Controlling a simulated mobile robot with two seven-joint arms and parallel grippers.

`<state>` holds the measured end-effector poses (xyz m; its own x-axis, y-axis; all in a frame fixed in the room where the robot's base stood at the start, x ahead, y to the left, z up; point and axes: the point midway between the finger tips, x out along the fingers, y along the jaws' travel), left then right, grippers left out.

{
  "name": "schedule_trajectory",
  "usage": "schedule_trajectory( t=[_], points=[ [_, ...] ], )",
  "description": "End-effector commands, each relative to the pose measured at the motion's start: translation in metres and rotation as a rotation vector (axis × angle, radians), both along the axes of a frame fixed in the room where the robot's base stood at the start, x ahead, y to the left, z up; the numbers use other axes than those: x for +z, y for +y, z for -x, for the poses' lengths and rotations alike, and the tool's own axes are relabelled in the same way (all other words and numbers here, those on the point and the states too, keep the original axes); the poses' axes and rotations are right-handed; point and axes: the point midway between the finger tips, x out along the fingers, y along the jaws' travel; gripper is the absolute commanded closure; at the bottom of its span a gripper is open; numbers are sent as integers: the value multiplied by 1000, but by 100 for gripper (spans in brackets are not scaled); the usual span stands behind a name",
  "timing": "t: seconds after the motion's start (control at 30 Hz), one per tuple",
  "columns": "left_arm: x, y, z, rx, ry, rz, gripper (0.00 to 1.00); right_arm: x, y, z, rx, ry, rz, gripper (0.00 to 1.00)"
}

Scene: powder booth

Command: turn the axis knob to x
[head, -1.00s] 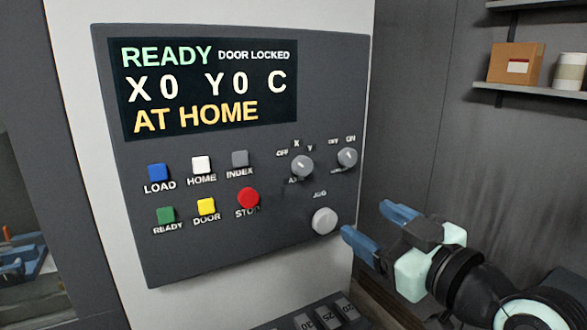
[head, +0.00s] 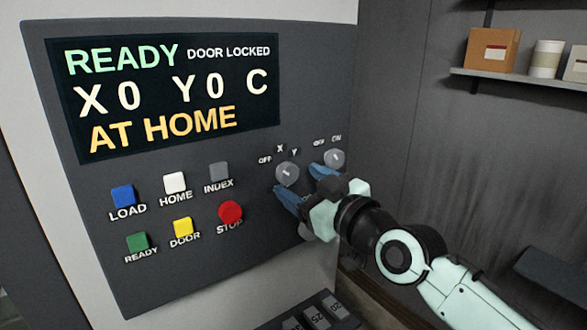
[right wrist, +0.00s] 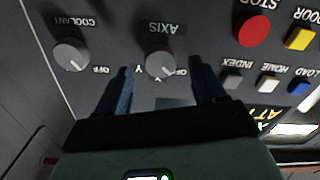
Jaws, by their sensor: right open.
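The axis knob (head: 287,173) is a round grey dial on the dark control panel, with OFF, X and Y marked around its top. In the right wrist view, turned upside down, the axis knob (right wrist: 160,65) lies between and beyond the two blue fingers. Its white mark there points down and right, toward OFF. My right gripper (head: 298,182) is open in front of the panel, one finger below the axis knob and one to its right. It also shows open in the right wrist view (right wrist: 160,80); I see no contact with the knob. My left gripper is out of view.
The coolant knob (head: 334,159) is close on the right, just above the right finger. The jog knob (head: 305,231) is partly hidden behind my gripper. The red stop button (head: 230,212) and several push buttons are to the left. The display (head: 168,95) reads READY, DOOR LOCKED, AT HOME.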

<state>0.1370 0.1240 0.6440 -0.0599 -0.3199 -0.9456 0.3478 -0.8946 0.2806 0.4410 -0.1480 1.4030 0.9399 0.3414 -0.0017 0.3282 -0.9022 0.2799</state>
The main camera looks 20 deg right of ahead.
Motion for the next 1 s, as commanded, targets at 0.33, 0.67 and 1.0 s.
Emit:
schedule_trajectory(
  t=[0.33, 0.67, 1.0],
  points=[
    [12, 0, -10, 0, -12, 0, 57, 1, 11, -29, -1, -1, 0, 31],
    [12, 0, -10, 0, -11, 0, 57, 0, 11, -30, -1, 0, 0, 57],
    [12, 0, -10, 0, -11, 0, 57, 0, 10, -30, -1, 4, -11, 87]
  ],
)
